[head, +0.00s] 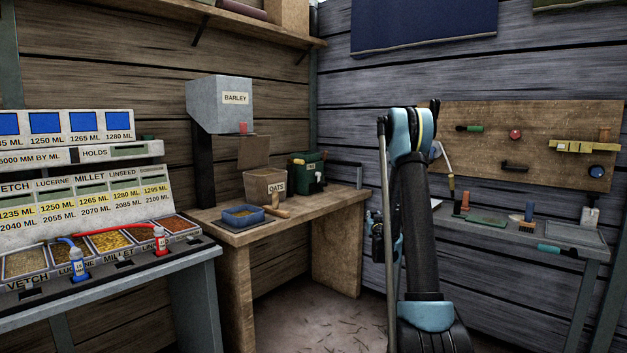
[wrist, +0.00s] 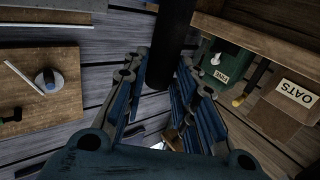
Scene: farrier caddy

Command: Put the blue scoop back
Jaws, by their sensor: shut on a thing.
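A small blue-handled thing (head: 79,264) with a white label, perhaps the blue scoop, stands at the front of the feed bins at left in the head view. A curved blue strip runs up from it into a bin. My gripper (wrist: 158,100) shows its two fingers in the wrist view, with a dark cylindrical thing (wrist: 170,45) between them. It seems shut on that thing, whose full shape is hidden. In the head view my gripper is mostly hidden behind my arm, right of the wooden bench.
A similar red-handled thing (head: 160,241) stands further right along the bins. The wooden bench (head: 335,200) holds a blue tray (head: 243,216), an oats box (head: 264,187) and a green box (head: 307,172). A grey tool bench (head: 470,235) stands at right below a pegboard (head: 540,130).

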